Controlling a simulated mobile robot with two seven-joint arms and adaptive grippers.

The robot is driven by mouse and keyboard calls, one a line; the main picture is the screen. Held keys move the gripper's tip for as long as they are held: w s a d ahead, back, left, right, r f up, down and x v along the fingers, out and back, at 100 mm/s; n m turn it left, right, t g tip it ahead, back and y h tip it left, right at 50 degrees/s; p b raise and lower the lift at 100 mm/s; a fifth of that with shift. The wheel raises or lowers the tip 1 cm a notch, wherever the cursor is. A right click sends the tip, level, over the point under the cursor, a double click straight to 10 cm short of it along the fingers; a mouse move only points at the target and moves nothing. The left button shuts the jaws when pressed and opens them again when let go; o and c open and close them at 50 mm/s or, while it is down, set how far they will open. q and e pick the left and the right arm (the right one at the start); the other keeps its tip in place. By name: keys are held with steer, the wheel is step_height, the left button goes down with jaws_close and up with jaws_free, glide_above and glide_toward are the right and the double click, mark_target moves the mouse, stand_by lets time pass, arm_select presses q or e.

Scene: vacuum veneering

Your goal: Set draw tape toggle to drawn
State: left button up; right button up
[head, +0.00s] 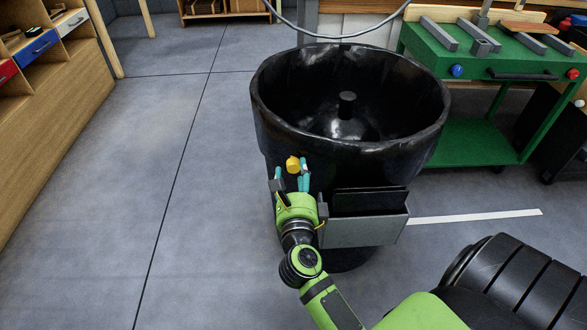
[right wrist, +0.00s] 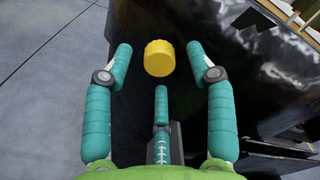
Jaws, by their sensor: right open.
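A yellow ribbed knob (head: 292,163), which may be the draw tape toggle, shows at the front of the large black tub (head: 412,108). In the right wrist view the yellow knob (right wrist: 159,58) lies between and just beyond the fingers. I cannot tell its setting. My right gripper (head: 300,178) is open, with its teal fingers spread around the knob; in the wrist view (right wrist: 160,75) gaps show between the fingers and the knob. Nothing is held. My left gripper is not in view.
A grey holder (head: 365,232) with a dark panel (head: 370,201) sits on the tub's front, just right of my right gripper. A green workbench (head: 500,73) with grey bars stands at the back right. Wooden drawers (head: 55,90) stand at left. The floor (head: 190,130) between is clear.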

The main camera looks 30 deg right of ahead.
steer(key=shift+x, duration=1.45)
jaws_close()
steer(key=shift+a, duration=0.1)
